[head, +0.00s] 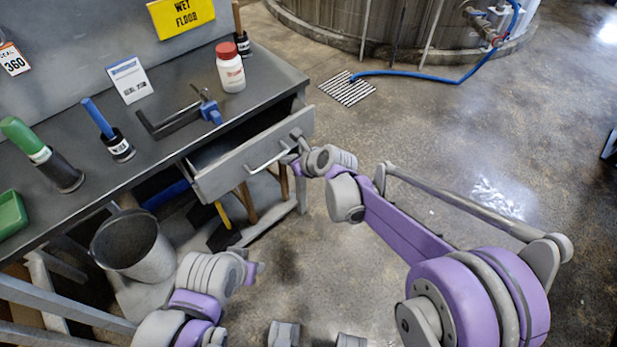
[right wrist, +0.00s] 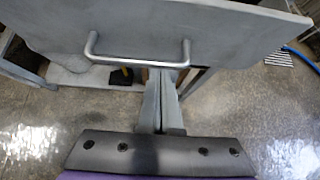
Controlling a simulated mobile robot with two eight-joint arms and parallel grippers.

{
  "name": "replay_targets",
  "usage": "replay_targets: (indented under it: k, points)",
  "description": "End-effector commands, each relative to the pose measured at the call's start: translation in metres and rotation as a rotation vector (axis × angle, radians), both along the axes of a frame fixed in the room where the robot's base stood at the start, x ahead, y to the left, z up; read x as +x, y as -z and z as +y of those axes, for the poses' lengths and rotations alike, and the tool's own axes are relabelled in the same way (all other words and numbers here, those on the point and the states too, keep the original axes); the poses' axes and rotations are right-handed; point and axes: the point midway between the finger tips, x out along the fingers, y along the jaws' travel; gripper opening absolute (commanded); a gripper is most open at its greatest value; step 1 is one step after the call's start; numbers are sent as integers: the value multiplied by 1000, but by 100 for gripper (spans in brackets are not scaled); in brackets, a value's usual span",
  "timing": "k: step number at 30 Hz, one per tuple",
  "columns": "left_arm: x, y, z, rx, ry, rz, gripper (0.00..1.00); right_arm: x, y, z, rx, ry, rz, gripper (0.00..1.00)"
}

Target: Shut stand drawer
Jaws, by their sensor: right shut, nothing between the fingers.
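The stand drawer (head: 230,167) is a grey drawer under the bench top, pulled part way out, with its open inside showing behind the front. Its bar handle (head: 270,160) is on the front panel and also shows in the right wrist view (right wrist: 125,62). My right gripper (head: 291,152) is at the right part of the drawer front, beside the handle. In the right wrist view its shut, empty fingers (right wrist: 164,75) point at the front, their tips at the handle's lower edge. I cannot tell whether they touch. My left arm is low at left; its fingers cannot be made out.
The stand's top (head: 165,150) holds a red-capped white bottle (head: 230,72), a blue-handled clamp (head: 208,108) and handled tools. A grey bucket (head: 130,243) stands below, left of the drawer. The floor (head: 400,130) right of the stand is open.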

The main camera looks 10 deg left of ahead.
Motion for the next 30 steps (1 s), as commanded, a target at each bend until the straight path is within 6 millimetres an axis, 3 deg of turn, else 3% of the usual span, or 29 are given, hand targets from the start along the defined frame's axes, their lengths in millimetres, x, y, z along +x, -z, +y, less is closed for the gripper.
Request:
replay_targets:
  k: [6, 12, 30]
  points:
    - [0, -1, 0, 0, 0, 0, 45, 33, 0, 43, 0, -1, 0, 0]
    - [0, -2, 0, 0, 0, -1, 45, 50, 0, 64, 0, 0, 0, 0]
    - [0, -3, 0, 0, 0, -1, 45, 57, -2, 73, 4, 3, -3, 0]
